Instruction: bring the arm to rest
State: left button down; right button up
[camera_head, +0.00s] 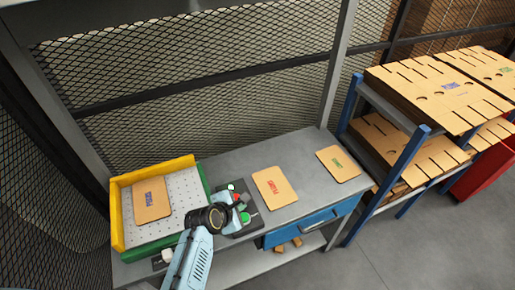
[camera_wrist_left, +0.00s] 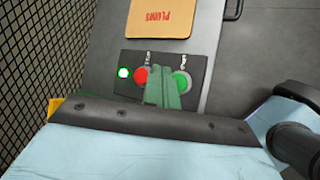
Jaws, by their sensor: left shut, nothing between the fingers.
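My left arm reaches in from the bottom of the head view, over the bench (camera_head: 300,146). Its gripper (camera_head: 232,196) is shut and empty. In the left wrist view the closed fingers (camera_wrist_left: 165,82) sit over a dark control box (camera_wrist_left: 207,67), between a red button (camera_wrist_left: 140,75) and a green button (camera_wrist_left: 181,82). A small lamp (camera_wrist_left: 124,73) on the box glows green-white. I cannot tell whether the fingers touch the box. My right gripper is not in view.
A yellow-and-green tray (camera_head: 119,214) holds a blank with blue print (camera_head: 151,200). A blue rack (camera_head: 390,173) with stacked cardboard stands right. Mesh fencing (camera_head: 200,60) is behind.

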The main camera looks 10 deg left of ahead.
pick_arm(q)
jog(key=s+a+r+m+g+y, duration=0.1)
jog(key=s+a+r+m+g, duration=0.2)
jog(key=s+m, duration=0.5)
jog(key=s+a+r+m+y, duration=0.1)
jog(key=s+a+r+m, duration=0.1)
jog(key=s+r+m, duration=0.45)
jog(key=s+a+r+m+g+y, duration=0.1)
jog(key=s+a+r+m+g, duration=0.15)
jog(key=s+m, duration=0.7)
notch_tip(320, 180, down, 33)
jog(key=s+m+b, duration=0.1)
jog(key=s+b, duration=0.1)
jog(key=b, duration=0.8)
jog(key=s+a+f+g+b, duration=0.1)
jog(key=s+f+b, duration=0.3)
jog(key=s+f, duration=0.4)
jog(key=s+a+f+g+b, duration=0.1)
jog(key=s+f+b, duration=0.3)
jog(key=s+f, duration=0.4)
notch_tip(320, 180, down, 8)
jog(key=shift+a+r, duration=0.15)
jog(key=shift+a, duration=0.65)
